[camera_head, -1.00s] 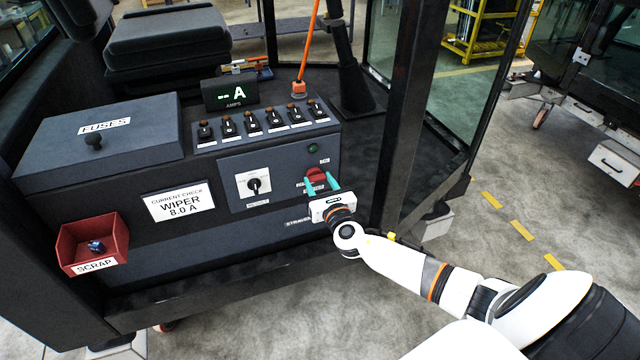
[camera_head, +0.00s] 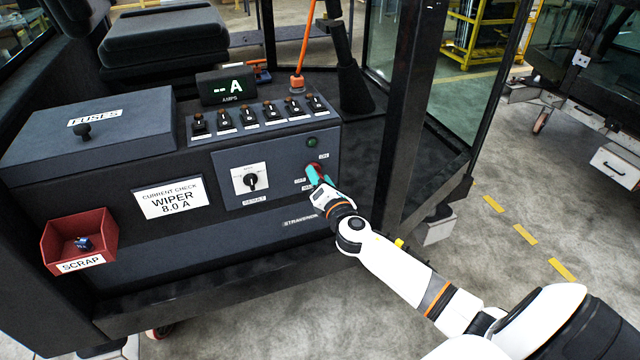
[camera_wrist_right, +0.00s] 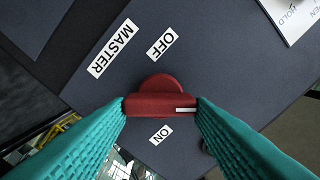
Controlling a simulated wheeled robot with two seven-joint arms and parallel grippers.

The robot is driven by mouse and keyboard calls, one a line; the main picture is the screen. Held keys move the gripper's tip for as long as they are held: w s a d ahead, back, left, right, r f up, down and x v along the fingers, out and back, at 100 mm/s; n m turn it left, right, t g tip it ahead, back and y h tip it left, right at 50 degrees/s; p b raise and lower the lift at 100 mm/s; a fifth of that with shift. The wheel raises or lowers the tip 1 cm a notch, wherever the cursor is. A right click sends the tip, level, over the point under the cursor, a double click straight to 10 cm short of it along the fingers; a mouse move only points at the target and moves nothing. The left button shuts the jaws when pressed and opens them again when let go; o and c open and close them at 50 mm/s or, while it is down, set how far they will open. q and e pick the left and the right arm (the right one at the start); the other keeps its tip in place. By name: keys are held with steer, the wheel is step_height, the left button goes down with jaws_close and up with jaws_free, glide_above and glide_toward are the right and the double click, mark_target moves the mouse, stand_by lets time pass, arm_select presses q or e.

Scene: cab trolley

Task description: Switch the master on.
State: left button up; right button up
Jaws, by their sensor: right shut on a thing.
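The red master knob (camera_head: 310,168) is on the front panel of the dark console; my fingers partly cover it in the head view. My right gripper (camera_head: 317,175) has its teal fingers shut on the knob, one on each side. In the right wrist view the knob (camera_wrist_right: 160,104) has a raised bar, and its white mark is at the right end. The OFF label (camera_wrist_right: 160,43) and MASTER label (camera_wrist_right: 112,48) lie above it there, and the ON label (camera_wrist_right: 161,134) below. The mark points directly at neither OFF nor ON in that view. My left gripper is out of view.
A dark green lamp (camera_head: 311,142) is above the knob. A selector dial (camera_head: 252,181) is left of it, with several toggle switches (camera_head: 247,118) above. The amps display (camera_head: 227,87) shows dashes. A cab post (camera_head: 403,130) stands close right of my gripper.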

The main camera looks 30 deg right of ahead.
steer(key=shift+f+m+b, duration=0.2)
steer(key=shift+m+b, duration=0.7)
steer(key=shift+m, duration=3.4)
steer(key=o, duration=1)
steer(key=shift+c, duration=0.2)
steer(key=b+v, duration=0.2)
steer(key=v, duration=1)
